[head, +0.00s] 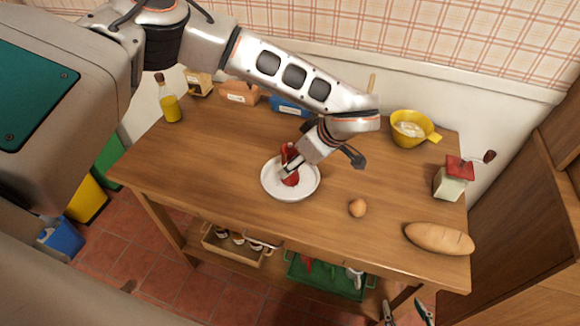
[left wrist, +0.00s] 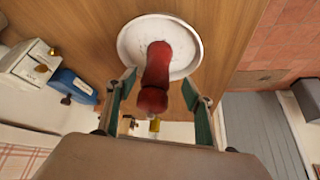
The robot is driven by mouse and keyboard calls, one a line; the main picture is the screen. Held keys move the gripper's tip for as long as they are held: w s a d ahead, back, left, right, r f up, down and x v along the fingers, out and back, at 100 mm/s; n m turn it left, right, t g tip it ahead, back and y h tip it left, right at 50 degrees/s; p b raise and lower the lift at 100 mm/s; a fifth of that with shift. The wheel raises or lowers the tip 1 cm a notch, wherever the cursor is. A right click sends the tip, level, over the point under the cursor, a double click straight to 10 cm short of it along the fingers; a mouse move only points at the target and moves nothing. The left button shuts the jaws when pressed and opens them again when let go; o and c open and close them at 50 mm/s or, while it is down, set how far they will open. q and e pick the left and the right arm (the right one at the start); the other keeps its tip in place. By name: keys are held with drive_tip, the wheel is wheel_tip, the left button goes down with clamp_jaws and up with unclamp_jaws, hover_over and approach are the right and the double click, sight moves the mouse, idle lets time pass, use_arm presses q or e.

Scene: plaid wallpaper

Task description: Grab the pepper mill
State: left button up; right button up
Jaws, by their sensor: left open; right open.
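The red pepper mill (head: 292,179) stands on a white plate (head: 270,189) on the wooden table. My left gripper (head: 290,168) is at the mill from above and partly hides it. In the left wrist view the mill (left wrist: 156,72) lies between the two spread fingers of my left gripper (left wrist: 159,82), with a gap on each side. The plate (left wrist: 130,45) shows behind it. My left gripper is open and holds nothing. My right gripper (head: 404,308) is open and empty, low at the bottom edge, in front of the table.
An egg (head: 357,208) and a bread loaf (head: 440,238) lie right of the plate. A yellow bowl (head: 411,126) and a red-topped grinder (head: 453,178) stand at the back right. An oil bottle (head: 170,104) and boxes stand at the back left. The table's front left is clear.

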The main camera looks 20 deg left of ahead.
use_arm(q)
drive_tip(key=shift+w+x, duration=0.15)
drive_tip(key=shift+x, duration=1.2)
drive_tip(key=shift+w+x, duration=0.15)
drive_tip(key=shift+x, duration=1.25)
drive_tip(key=shift+d, duration=0.1)
drive_tip(key=c, duration=1.3)
drive_tip(key=shift+c, duration=0.4)
drive_tip(key=shift+r, duration=0.2)
